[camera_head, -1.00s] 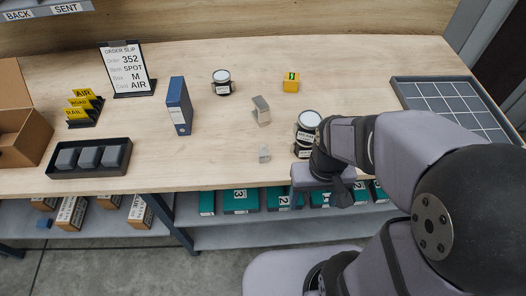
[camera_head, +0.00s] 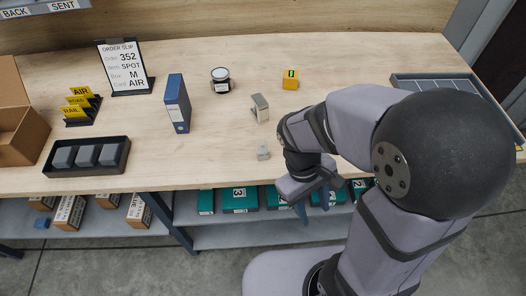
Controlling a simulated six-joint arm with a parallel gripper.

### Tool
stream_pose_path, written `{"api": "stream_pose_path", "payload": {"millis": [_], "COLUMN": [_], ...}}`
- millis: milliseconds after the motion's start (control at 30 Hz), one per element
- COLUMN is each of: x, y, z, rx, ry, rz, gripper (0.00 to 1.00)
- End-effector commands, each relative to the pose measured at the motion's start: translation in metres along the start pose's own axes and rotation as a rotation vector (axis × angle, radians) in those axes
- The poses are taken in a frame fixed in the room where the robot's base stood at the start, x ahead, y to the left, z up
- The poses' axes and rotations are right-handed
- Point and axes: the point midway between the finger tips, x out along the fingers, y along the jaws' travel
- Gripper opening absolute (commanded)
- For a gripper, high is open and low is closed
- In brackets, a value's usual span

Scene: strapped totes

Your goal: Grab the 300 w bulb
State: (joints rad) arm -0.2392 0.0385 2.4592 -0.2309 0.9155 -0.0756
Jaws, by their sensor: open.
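No bulb marked 300 W can be made out in this view. The order slip (camera_head: 125,68) reads order 352, item SPOT, box M, card AIR. Several teal boxes stand on the shelf under the table, one of them marked 3 (camera_head: 239,200); the rest of their print is too small to read. My gripper (camera_head: 316,197) is open and empty at the table's front edge, seen in front of the teal boxes. It hides part of them, and its height over them cannot be told.
On the table (camera_head: 230,140) are a white-lidded jar (camera_head: 221,80), yellow box (camera_head: 290,79), grey box (camera_head: 260,107), small grey block (camera_head: 263,153), blue binder (camera_head: 177,104), black tray (camera_head: 90,157) and gridded tray (camera_head: 440,82). Brown boxes (camera_head: 70,212) stand on the shelf at left.

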Motion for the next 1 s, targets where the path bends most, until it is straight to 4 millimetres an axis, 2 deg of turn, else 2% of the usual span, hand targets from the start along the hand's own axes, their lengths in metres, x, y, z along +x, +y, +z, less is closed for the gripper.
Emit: {"api": "stream_pose_path", "payload": {"millis": [33, 167, 267, 400, 600, 867, 1000], "x": [0.007, 0.006, -0.004, -0.030, -0.064, -0.090, -0.091], "y": [-0.002, 0.007, 0.013, 0.008, -0.021, -0.068, -0.065], "z": [-0.001, -0.008, -0.026, -0.064, -0.107, -0.143, -0.162], "rx": [-0.135, -0.466, -0.697, -0.952, -1.136, -1.235, -1.225], "ry": [-0.074, -0.266, -0.408, -0.580, -0.719, -0.809, -0.815], "rz": [0.065, 0.277, 0.472, 0.770, 1.100, 1.408, 1.463], "gripper": [0.41, 0.41, 0.41, 0.41, 0.41, 0.41, 0.41]}}
